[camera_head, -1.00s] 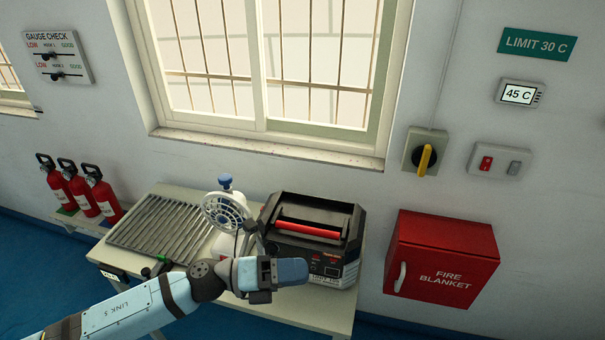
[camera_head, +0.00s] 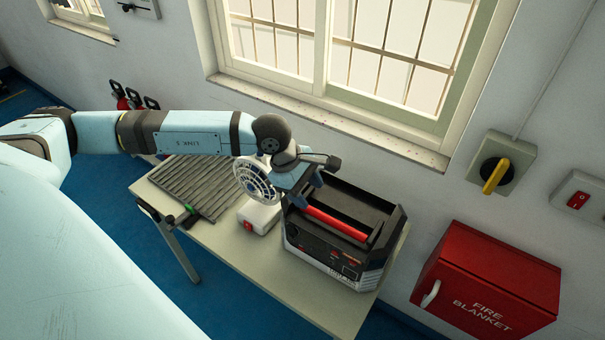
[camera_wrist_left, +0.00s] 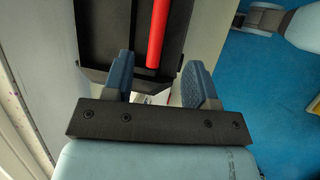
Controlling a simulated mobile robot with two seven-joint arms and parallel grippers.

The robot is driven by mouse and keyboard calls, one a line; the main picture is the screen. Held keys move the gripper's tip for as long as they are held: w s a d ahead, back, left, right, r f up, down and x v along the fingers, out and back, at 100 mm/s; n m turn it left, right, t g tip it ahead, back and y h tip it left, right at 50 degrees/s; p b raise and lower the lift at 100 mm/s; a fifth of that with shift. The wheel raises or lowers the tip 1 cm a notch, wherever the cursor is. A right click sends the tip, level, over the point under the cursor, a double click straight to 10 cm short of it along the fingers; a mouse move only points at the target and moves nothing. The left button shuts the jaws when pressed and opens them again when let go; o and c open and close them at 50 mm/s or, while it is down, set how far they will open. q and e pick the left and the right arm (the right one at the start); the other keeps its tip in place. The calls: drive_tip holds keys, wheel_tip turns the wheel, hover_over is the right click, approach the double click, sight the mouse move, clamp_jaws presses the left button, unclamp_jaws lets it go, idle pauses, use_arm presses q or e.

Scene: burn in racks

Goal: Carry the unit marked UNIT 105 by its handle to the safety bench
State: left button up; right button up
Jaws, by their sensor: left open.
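A black unit (camera_head: 325,262) with a red handle (camera_head: 338,222) stands on the right part of a pale table. Small lettering on its front is too small to read, so I cannot tell its number. My left gripper (camera_head: 312,192) is above the handle's left end. In the left wrist view the left gripper (camera_wrist_left: 165,85) is open, its two blue fingers apart. The red handle (camera_wrist_left: 158,35) lies ahead of the gap between the fingers, and the unit's black top (camera_wrist_left: 115,35) shows around it. The fingers do not hold it. My right gripper is not in view.
A white fan (camera_head: 258,180) on a base stands close left of the unit. A slatted rack (camera_head: 195,190) lies on the table (camera_head: 290,295) further left. A red fire blanket box (camera_head: 485,280) hangs on the wall at right.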

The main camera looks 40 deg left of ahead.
sight(325, 216)
use_arm(q)
drive_tip(key=p+x, duration=0.1)
drive_tip(key=x, duration=0.8)
drive_tip(key=shift+w+d+f+p, duration=0.1)
drive_tip(key=shift+w+d+p, duration=0.05)
drive_tip(key=shift+p, duration=0.25)
clamp_jaws()
drive_tip(key=c, duration=0.8)
unclamp_jaws()
drive_tip(key=shift+c, duration=0.2)
